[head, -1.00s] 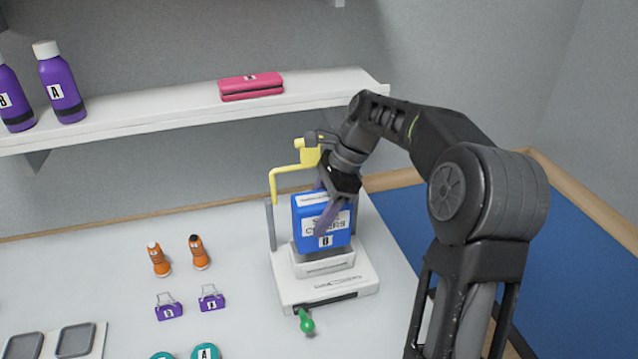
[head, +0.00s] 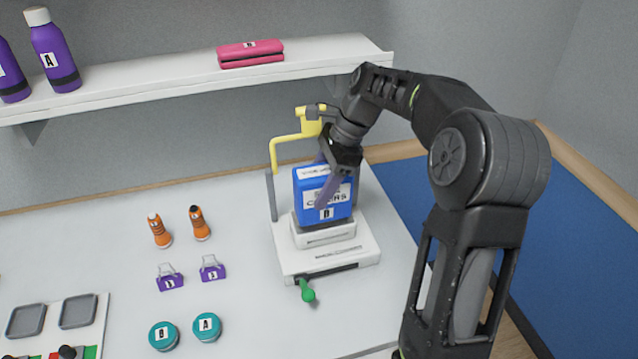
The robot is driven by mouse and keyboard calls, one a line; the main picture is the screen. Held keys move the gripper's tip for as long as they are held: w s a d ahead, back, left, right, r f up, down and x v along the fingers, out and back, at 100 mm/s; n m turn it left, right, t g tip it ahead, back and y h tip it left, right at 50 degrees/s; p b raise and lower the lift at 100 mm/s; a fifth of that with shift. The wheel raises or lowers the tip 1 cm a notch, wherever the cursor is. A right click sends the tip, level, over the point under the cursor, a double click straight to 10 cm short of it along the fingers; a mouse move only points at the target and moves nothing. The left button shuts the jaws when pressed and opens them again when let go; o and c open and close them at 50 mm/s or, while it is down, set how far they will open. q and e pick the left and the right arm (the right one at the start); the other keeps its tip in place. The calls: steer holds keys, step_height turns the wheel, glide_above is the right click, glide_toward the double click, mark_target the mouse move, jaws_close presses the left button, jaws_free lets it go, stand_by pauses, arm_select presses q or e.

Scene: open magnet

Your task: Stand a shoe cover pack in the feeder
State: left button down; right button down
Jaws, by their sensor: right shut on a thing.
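The blue shoe cover pack (head: 312,188), with a white label and the letter B, stands upright in the white slot of the feeder. The feeder (head: 350,256) is a white base with a grey post, a yellow raised arm (head: 285,141) and a green-knobbed lever at its front. My right gripper (head: 330,186) comes from above right and is shut on the pack's upper right part. Its arm hides part of the feeder's back. Whether the pack touches the slot floor cannot be seen. My left gripper is not in view.
A shelf (head: 180,88) above the table carries purple bottles (head: 53,50) and a pink case (head: 250,54). Orange bottles (head: 159,230), purple clips (head: 170,278) and teal discs (head: 207,327) lie left of the feeder. A tray board (head: 52,338) is at lower left.

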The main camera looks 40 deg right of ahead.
steer(key=shift+f+b, duration=1.15)
steer(key=shift+f, duration=0.1)
steer(key=shift+f+b, duration=0.45)
steer(key=shift+f, duration=1)
steer(key=shift+c, duration=2.2)
jaws_free()
